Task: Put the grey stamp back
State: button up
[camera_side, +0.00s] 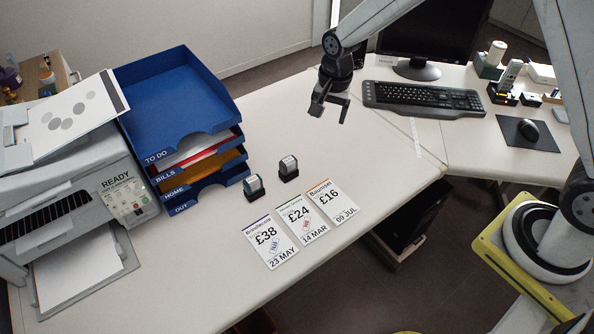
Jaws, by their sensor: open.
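Two small stamps stand upright on the desk in front of the blue tray stack. My gripper (330,113) hangs above the desk, up and to the right of both stamps. Its jaws are apart with nothing between them, and it touches neither stamp.
Three cards (272,242) lie in a row below the stamps; two bear stamp marks. The blue letter trays (180,105) and a printer (120,190) stand at left. A keyboard (424,97), monitor and mouse (528,130) are at right.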

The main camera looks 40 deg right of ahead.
jog(key=s+d+r+n, duration=0.2)
jog(key=s+n, duration=0.3)
jog(key=s, duration=0.4)
jog(key=s+d+r+n+t, duration=0.1)
jog(key=s+d+r+n, duration=0.1)
jog(key=s+n, duration=0.3)
jog(key=shift+s+d+n, duration=0.3)
jog(key=shift+s+d, duration=0.45)
jog(key=shift+s, duration=1.6)
